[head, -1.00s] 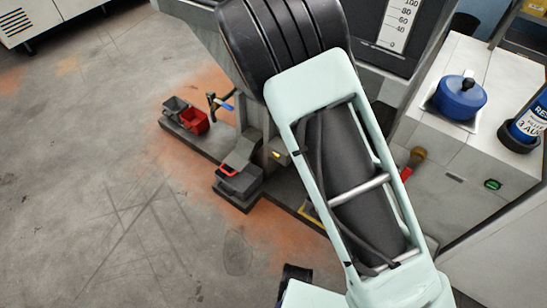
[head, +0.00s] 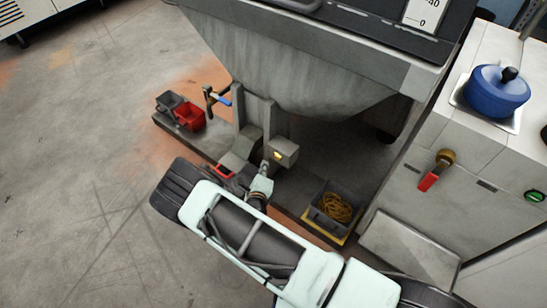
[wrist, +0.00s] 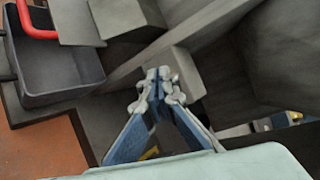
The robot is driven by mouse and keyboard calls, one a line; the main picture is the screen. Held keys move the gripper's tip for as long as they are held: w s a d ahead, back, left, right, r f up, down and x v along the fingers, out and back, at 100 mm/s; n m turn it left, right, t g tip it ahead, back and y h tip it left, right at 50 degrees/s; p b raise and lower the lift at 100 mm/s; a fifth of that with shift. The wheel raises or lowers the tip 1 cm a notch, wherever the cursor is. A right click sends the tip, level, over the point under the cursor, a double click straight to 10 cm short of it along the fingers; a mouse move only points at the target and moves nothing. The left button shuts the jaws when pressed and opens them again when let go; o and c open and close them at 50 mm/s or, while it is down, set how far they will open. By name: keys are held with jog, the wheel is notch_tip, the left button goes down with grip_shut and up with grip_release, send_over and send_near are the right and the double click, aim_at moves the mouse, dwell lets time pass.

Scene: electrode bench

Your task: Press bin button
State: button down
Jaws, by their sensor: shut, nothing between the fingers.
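The bin is a large grey hopper (head: 290,65) on a low dark base. A small grey box (head: 288,147) on its post carries a yellow button (head: 277,156). My gripper (head: 264,168) is shut and empty, its tips just below and left of the button. In the wrist view my gripper (wrist: 158,76) covers part of the grey box (wrist: 184,70). The button is hidden there, and I cannot tell whether the tips touch it.
A crate with yellow cord (head: 336,207) is at the right. A blue pot (head: 496,92) sits on the white cabinet. The floor at left is clear.

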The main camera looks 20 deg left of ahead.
aim_at(277, 157)
notch_tip(277, 157, down, 6)
jog(key=s+a+n+g+y, duration=0.1)
jog(key=s+a+n, duration=0.1)
jog(key=shift+s+r+n+y+b, duration=0.15)
jog(key=shift+s+n+y+b, duration=0.15)
jog(key=shift+s+n, duration=0.1)
jog(key=w+d, duration=0.3)
jog(key=w, duration=0.5)
jog(key=shift+d+b, duration=0.2)
jog(key=shift+b, duration=0.25)
jog(key=shift+w, duration=0.2)
dwell(0.7)
jog(key=shift+w+d, duration=0.15)
jog(key=shift+w, duration=0.15)
jog(key=shift+w+d, duration=0.15)
jog(key=shift+w, duration=0.2)
dwell(0.6)
dwell(0.4)
jog(key=shift+s+a+p, duration=0.3)
jog(key=shift+s+p, duration=0.05)
jog(key=shift+s, duration=0.4)
